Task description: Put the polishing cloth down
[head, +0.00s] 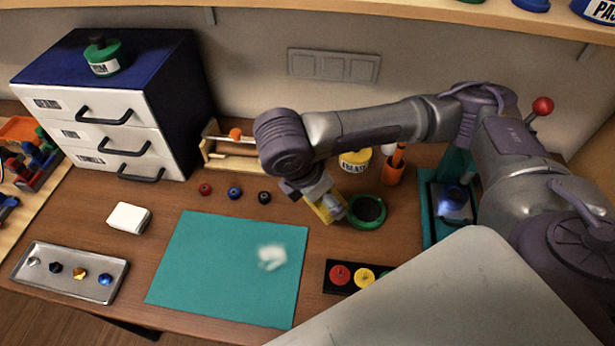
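A small, pale, blurred thing (271,257) lies on or just above the right part of the teal mat (200,270); it may be the polishing cloth, but its edges are too soft to be sure. A white block-like piece (128,217), possibly a folded cloth, lies on the table left of the mat. My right gripper (334,208) points down just beyond the mat's far right corner, beside a green round dish (367,211). Yellow and pale grey show at its fingers; I cannot tell whether it holds anything. My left gripper is not in view.
A metal tray (66,291) with several small knobs lies front left. A drawer cabinet (140,110) stands behind it. Several small round pieces (235,193) line the mat's far edge. A black holder (334,288) with coloured discs is right of the mat.

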